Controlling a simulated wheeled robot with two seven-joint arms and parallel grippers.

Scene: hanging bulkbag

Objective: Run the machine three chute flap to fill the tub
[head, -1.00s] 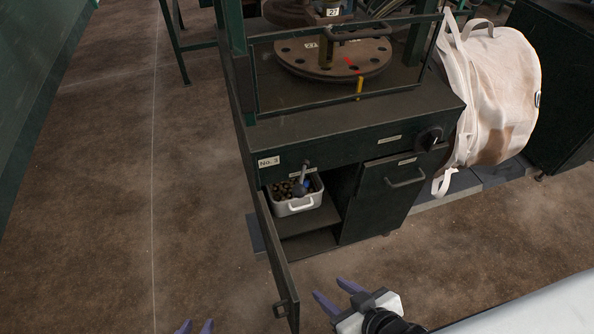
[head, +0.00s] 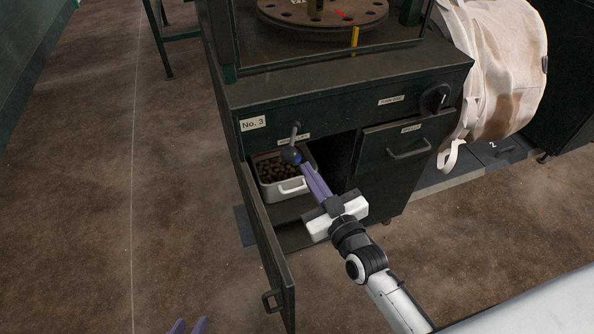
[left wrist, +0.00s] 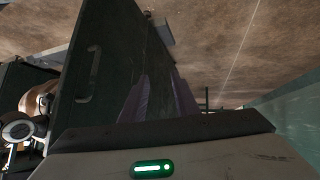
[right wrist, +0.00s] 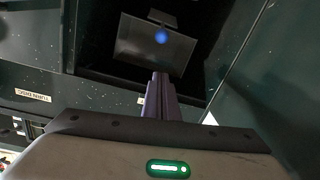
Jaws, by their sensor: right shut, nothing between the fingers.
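The machine marked No. 3 (head: 253,123) has a chute lever with a blue knob (head: 291,155), hanging down from its front. A white tub (head: 290,187) with a handle stands in the open compartment below, holding many dark brown pieces. My right gripper (head: 304,166) is shut and empty, its fingertips at the right of the knob; I cannot tell if they touch. In the right wrist view the shut fingers (right wrist: 160,76) point into the dark compartment, toward a blue ball. My left gripper (head: 187,326) is at the lower edge, open and empty, its fingers apart in the left wrist view (left wrist: 160,85).
The open cabinet door (head: 262,240) stands left of the tub, with a handle at its lower end. A closed drawer front (head: 405,150) and a dark dial (head: 434,99) are to the right. A white bulk bag (head: 495,65) hangs beyond. The floor at left is clear.

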